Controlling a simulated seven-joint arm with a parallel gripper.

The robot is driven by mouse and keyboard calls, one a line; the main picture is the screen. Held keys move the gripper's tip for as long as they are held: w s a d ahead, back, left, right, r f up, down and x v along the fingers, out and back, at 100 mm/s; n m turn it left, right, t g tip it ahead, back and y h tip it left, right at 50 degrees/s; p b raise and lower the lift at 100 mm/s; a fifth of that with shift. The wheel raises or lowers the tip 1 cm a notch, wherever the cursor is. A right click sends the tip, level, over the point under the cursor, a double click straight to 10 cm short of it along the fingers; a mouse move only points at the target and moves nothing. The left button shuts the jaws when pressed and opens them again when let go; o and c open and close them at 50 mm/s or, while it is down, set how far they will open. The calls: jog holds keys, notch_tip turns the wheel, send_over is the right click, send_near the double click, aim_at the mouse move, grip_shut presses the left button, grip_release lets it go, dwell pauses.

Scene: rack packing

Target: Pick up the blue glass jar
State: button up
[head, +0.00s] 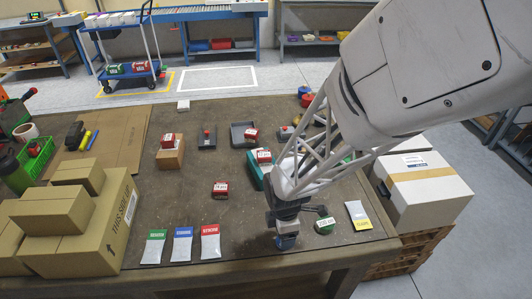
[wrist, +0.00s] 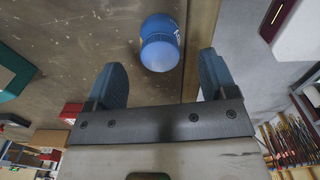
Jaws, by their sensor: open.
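The blue glass jar (wrist: 160,42) shows in the wrist view on the brown table, near its edge, just beyond my fingertips and roughly between their lines. My gripper (wrist: 162,78) is open, with its two dark blue fingers apart on either side and nothing between them. In the head view my gripper (head: 285,222) points down over the front of the table. A blue patch (head: 286,242) shows right below it there; I cannot tell jar from fingertips in it. The arm hides part of the table behind.
Cartons (head: 75,230) stack at the left. A teal tray (head: 257,170) with a red box stands behind my gripper. The table's front edge is close.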

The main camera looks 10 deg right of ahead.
jog(key=shift+d+f, duration=0.1)
jog(key=shift+f, duration=2.3)
jog(key=shift+c, duration=0.3)
jog(key=c, duration=1)
jog(key=shift+r, duration=0.2)
jog(key=shift+r, duration=0.55)
notch_tip(320, 180, up, 2)
jog(key=s+d, duration=0.1)
jog(key=s, duration=0.7)
jog(key=s+d+r, duration=0.1)
jog(key=s, duration=0.6)
jog(key=shift+s+d+r, duration=0.25)
jog(key=shift+s, duration=0.15)
